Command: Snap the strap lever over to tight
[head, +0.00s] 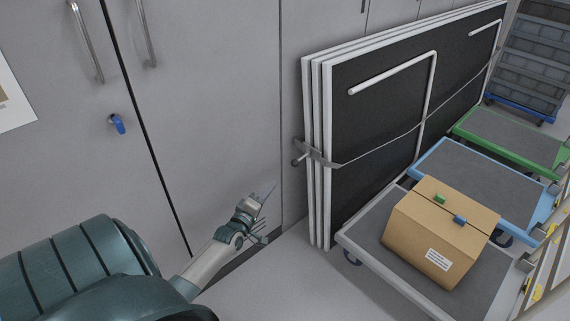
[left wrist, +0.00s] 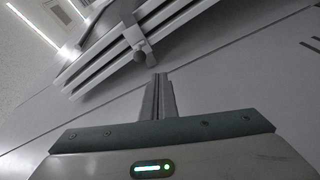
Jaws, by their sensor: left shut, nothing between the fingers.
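A grey strap (head: 387,143) runs around a stack of dark panels with white edges (head: 318,190). The strap lever (head: 301,158) is a small grey piece with a rounded end on the near edge of the stack. It also shows in the left wrist view as a grey knob (left wrist: 139,54) on the panel edges. My left gripper (head: 265,194) is shut and empty, in front of the cabinets, left of and below the lever and apart from it. Its closed fingers (left wrist: 158,97) point toward the panels in the left wrist view. My right gripper is not in view.
Grey cabinets (head: 215,95) with handles and a blue key tag (head: 117,124) stand behind my left arm. A grey-topped dolly (head: 364,239) with a cardboard box (head: 440,229) stands right of the panels. Blue (head: 455,168) and green (head: 515,137) dollies stand beyond. Floor between gripper and stack is clear.

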